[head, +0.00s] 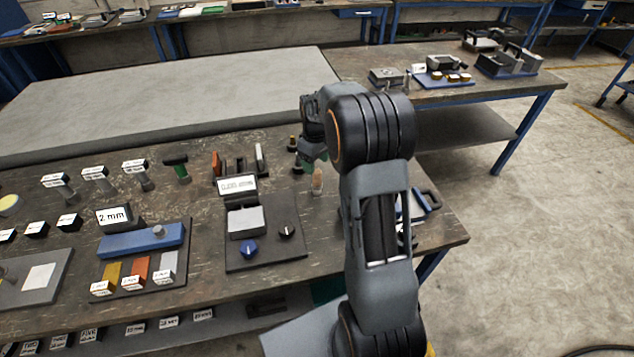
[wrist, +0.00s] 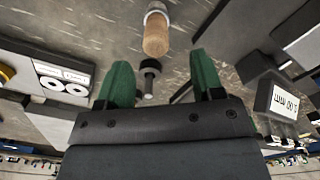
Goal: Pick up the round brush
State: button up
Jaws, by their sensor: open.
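A short, round, wooden-handled piece with a pale metal end, which looks like the round brush (head: 318,180), stands on the worn bench just below my gripper (head: 309,163). In the wrist view the wooden piece (wrist: 156,36) lies just beyond the green fingertips, roughly centred between them. My gripper (wrist: 162,72) is open and empty, with a finger on each side of the gap. A dark round-headed piece (wrist: 150,72) shows in the gap, nearer than the wooden one. Whether the wooden piece has bristles is too small to tell.
A dark panel (head: 265,262) with a labelled box and two knobs is left of the wooden piece. Upright slotted holders (head: 238,162) stand behind that panel. Small dark-topped pieces (head: 293,144) stand close behind my gripper. A blue-framed item (head: 418,205) is partly hidden by my arm.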

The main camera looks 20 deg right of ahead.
aim_at(317, 171)
jog(key=shift+d+f+p, duration=0.15)
jog(key=shift+f+p, duration=0.1)
jog(key=shift+f, duration=1.55)
jog(key=shift+d+f+p, duration=0.1)
jog(key=shift+f+p, duration=0.1)
jog(key=shift+f, duration=1.55)
jog(key=c, duration=1)
